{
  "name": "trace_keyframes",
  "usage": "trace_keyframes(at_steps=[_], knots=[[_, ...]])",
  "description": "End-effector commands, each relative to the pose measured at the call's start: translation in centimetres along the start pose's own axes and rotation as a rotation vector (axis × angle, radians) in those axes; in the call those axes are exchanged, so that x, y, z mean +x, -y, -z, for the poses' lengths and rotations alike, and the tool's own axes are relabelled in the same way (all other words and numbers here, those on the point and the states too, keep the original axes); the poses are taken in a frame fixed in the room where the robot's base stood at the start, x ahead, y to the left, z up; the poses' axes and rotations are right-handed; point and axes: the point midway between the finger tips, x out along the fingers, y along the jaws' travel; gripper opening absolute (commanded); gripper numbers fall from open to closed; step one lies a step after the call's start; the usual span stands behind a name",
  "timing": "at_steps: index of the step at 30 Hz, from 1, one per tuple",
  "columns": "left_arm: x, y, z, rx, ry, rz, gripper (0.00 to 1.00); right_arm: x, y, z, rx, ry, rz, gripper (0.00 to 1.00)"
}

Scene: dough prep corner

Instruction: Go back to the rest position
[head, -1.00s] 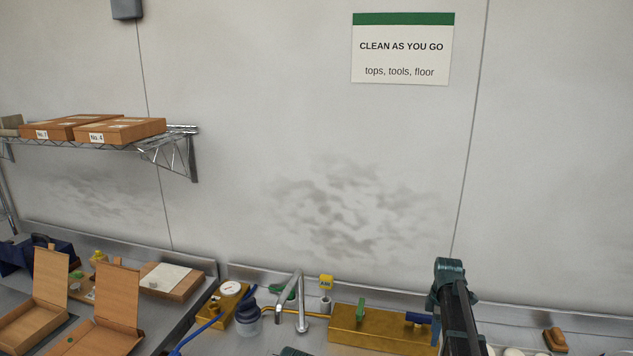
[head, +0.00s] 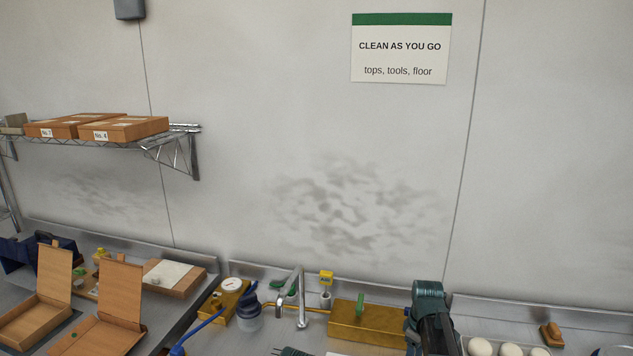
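One of my arms (head: 430,315) rises from the bottom edge right of centre in the head view. Its teal joint stands in front of the right end of the brass-coloured box (head: 366,324).
Open wooden boxes (head: 118,290) are at left, white round pieces (head: 480,346) at right. A wire shelf (head: 172,140) holds closed boxes.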

Motion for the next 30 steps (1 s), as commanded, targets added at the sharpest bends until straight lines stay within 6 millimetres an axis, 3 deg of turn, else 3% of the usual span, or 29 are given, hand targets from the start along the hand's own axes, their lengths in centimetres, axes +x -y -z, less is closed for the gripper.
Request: trace_keyframes(at_steps=[1,6,15,21,30], knots=[[0.0,0.0,0.0,0.0,0.0,0.0,0.59,-0.1,2.6,-0.7,0.063,-0.003,-0.003,0.55],[0.0,0.0,0.0,0.0,0.0,0.0,0.59,-0.3,9.3,-2.1,0.347,-0.018,-0.011,0.55],[0.0,0.0,0.0,0.0,0.0,0.0,0.59,-0.5,17.6,-4.7,0.757,-0.044,-0.013,0.55],[3.9,-0.4,0.2,0.003,0.0,0.001,0.59,3.4,22.1,-2.3,0.624,0.016,-0.027,0.55],[7.2,-0.7,0.4,0.006,0.0,0.001,0.59,6.6,28.2,-1.1,0.454,0.088,-0.057,0.55]])
